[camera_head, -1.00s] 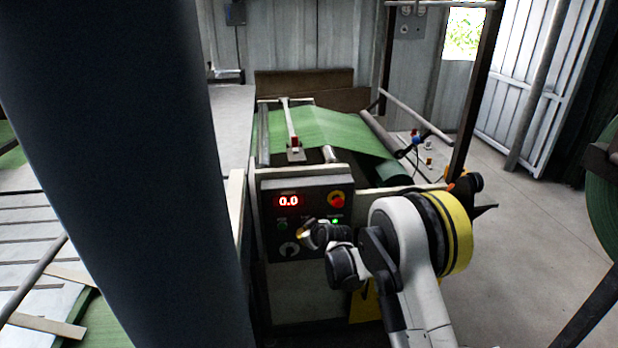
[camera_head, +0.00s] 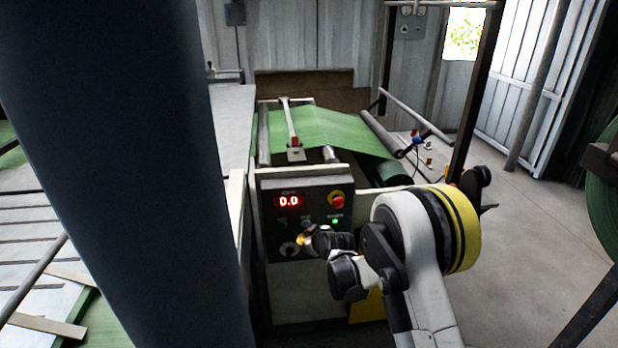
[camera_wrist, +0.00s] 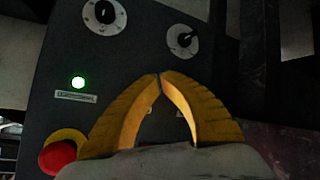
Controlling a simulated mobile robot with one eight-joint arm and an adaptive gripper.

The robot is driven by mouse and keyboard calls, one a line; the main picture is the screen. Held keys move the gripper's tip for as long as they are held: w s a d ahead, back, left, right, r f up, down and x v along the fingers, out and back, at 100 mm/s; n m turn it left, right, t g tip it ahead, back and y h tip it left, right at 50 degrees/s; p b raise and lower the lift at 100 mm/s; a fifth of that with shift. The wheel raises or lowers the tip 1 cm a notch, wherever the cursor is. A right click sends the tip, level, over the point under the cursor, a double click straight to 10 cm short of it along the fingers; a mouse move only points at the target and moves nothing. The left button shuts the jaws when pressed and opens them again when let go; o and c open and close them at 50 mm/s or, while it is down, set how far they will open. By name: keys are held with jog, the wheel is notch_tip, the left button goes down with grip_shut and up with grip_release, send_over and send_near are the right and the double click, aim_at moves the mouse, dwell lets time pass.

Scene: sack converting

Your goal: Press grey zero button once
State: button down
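The dark control panel (camera_head: 268,208) stands on the front of the machine. A small greyish round button (camera_head: 306,220) shows faintly below its red 0.0 display (camera_head: 289,200); its label is too small to read. My gripper (camera_head: 300,239) is just below that button, in front of the panel. In the wrist view my gripper (camera_wrist: 158,75) has its yellow fingertips together, with nothing between the tips. The fingers cover part of the panel (camera_wrist: 135,60), and I cannot make out the grey button there. Contact with the panel cannot be told.
A red stop button (camera_head: 337,202) and a lit green lamp (camera_head: 335,221) are on the panel's right. A knob (camera_head: 289,249) sits low on the panel. The wrist view shows two knobs, the lamp (camera_wrist: 78,82) and the red button (camera_wrist: 57,158). A dark column (camera_head: 130,150) blocks the left.

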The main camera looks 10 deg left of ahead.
jog(key=s, duration=0.2)
jog(key=s+d, duration=0.1)
jog(key=s, duration=0.1)
jog(key=shift+w+a+f, duration=0.1)
dwell(0.7)
jog(key=s+d+r+m+g+h, duration=0.1)
jog(key=s+d+r+m, duration=0.1)
jog(key=s+d+r, duration=0.55)
jog(key=s+d+r+m+h, duration=0.25)
jog(key=s+d+r, duration=0.25)
jog(key=d+r, duration=0.6)
jog(key=s+d+r+m+h, duration=0.1)
jog(key=s+d, duration=0.4)
jog(key=s, duration=0.7)
jog(key=s+d+r+m+g+h, duration=0.1)
jog(key=s+d+m, duration=0.3)
jog(key=s, duration=0.9)
jog(key=shift+s+d+r+g, duration=0.15)
jog(key=shift+d+r+g, duration=0.15)
jog(key=shift+d+r, duration=0.25)
